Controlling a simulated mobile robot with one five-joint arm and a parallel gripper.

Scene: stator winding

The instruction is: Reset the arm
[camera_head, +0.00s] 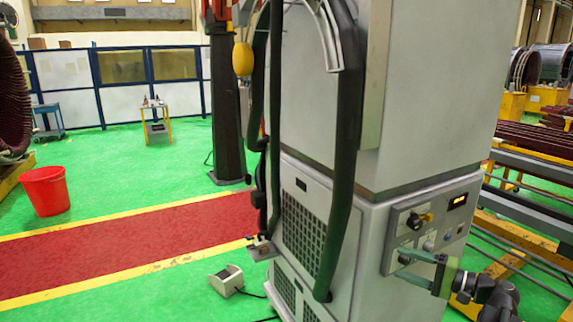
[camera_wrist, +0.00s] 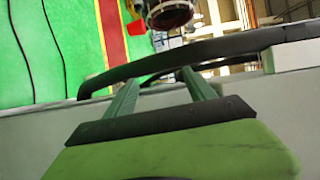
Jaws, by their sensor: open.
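My gripper (camera_head: 402,263) is at the lower right of the head view, in front of the lower part of the cabinet's control panel (camera_head: 455,218). Its two green fingers are apart with nothing seen between them. I cannot tell whether a finger touches the panel. In the wrist view the open fingers (camera_wrist: 161,78) point up the picture, with a thick black hose (camera_wrist: 225,50) crossing beyond them. The panel carries a black and yellow knob (camera_head: 420,220), smaller knobs and a lit display (camera_head: 457,201). The tall grey cabinet (camera_head: 335,140) fills the middle of the head view.
Black hoses (camera_head: 340,190) hang down the cabinet's front. A small beige box (camera_head: 227,280) with a cable lies on the green floor. A red bucket (camera_head: 46,190) stands at left beside a red walkway (camera_head: 110,250). Metal racks (camera_head: 530,165) stand at right. The left floor is mostly clear.

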